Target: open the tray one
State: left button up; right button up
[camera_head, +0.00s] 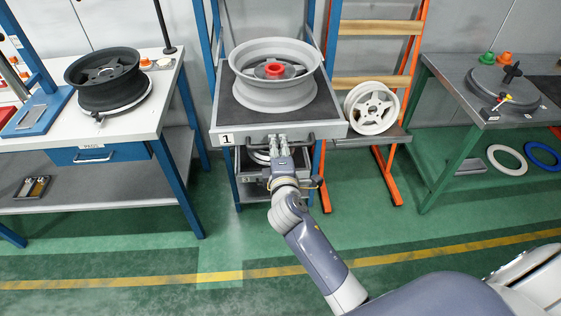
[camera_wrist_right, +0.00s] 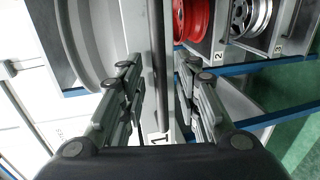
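Tray one (camera_head: 332,130), with a "1" label on its front, is the top tray of the blue rack. A grey wheel with a red centre piece (camera_head: 274,70) lies on it. My right gripper (camera_head: 278,141) is at the middle of the tray's front handle (camera_head: 304,138). In the right wrist view, the dark handle bar (camera_wrist_right: 159,60) runs between the fingers of the gripper (camera_wrist_right: 161,75). The fingers are apart, with a gap on both sides of the bar. My left gripper is not in view.
Lower trays hold a red wheel (camera_wrist_right: 190,20) and a silver wheel (camera_wrist_right: 250,18). A white table (camera_head: 160,105) with a dark wheel stands left. An orange-framed rack with a pale wheel (camera_head: 372,108) and a grey-topped bench (camera_head: 450,75) stand right. The green floor in front is clear.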

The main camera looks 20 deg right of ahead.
jog(key=v, duration=1)
jog(key=s+a+f+m+g+y, duration=0.1)
jog(key=s+f+g, duration=0.15)
jog(key=f, duration=0.95)
jog(key=s+a+f+m+g+y, duration=0.15)
jog(key=s+f, duration=0.25)
jog(key=f, duration=0.7)
jog(key=s+a+f+m+g+y, duration=0.1)
jog(key=s+f+g, duration=0.25)
jog(key=f, duration=0.85)
jog(key=s+d+f+m+g, duration=0.2)
jog(key=s+f+m, duration=0.1)
jog(key=s+f, duration=0.4)
jog(key=s+d+f+m+g, duration=0.2)
jog(key=s+f, duration=0.5)
jog(key=s, duration=0.7)
jog(key=s+d+f+m+g+b, duration=0.1)
jog(key=s+d+f+m+g, duration=0.1)
jog(key=s+d+f+m, duration=0.2)
jog(key=s+f, duration=0.3)
jog(key=s, duration=0.4)
jog(key=shift+s+y, duration=0.2)
jog(key=shift+y, duration=0.15)
